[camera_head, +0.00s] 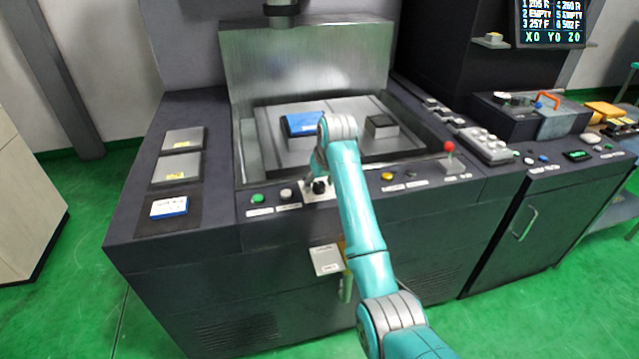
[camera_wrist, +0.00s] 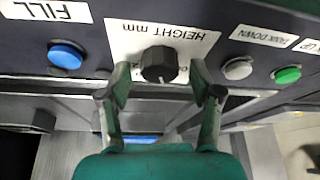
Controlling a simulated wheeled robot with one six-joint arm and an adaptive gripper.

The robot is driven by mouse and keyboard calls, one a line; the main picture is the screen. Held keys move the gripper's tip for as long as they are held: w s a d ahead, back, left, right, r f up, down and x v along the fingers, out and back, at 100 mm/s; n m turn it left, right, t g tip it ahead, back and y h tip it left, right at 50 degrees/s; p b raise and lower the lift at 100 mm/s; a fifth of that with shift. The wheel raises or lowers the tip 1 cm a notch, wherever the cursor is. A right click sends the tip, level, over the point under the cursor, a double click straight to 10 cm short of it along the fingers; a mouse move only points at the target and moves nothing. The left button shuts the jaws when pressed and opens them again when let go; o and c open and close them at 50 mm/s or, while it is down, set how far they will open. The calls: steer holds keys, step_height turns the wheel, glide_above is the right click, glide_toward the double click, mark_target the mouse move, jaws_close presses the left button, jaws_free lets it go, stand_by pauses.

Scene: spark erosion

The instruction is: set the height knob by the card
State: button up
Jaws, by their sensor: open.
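The height knob (camera_wrist: 159,64) is black with a ribbed rim, on a white plate (camera_wrist: 190,42) printed "HEIGHT mm", upside down in the wrist view. In the head view the knob (camera_head: 320,187) shows partly below my wrist on the machine's front panel. My gripper (camera_wrist: 161,78) is open, one finger on each side of the knob; whether they touch it I cannot tell. A pale card (camera_head: 326,259) with small unreadable text is on the machine's front below the knob. A blue and white card-like piece (camera_head: 169,207) lies on the left ledge; its print is unreadable.
A green button (camera_head: 257,198) and a pale button (camera_head: 286,194) sit left of the knob. A blue button (camera_wrist: 66,56) labelled "FILL" is close by. A red-topped lever (camera_head: 449,147) stands to the right. The tank behind holds a blue block (camera_head: 300,124).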

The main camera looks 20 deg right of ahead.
steer(key=shift+f, duration=0.1)
steer(key=c, duration=1.1)
steer(key=shift+c, duration=0.2)
steer(key=shift+n, duration=0.3)
steer(key=n+y, duration=0.1)
steer(key=n, duration=0.2)
steer(key=shift+d+g, duration=0.1)
steer(key=shift+g, duration=0.3)
steer(key=shift+w+n+g+y, duration=0.1)
steer(key=shift+n+g+y, duration=0.25)
steer(key=shift+n, duration=0.7)
steer(key=shift+n+g+y, duration=0.15)
steer(key=shift+n+y, duration=0.3)
steer(key=shift+n, duration=0.6)
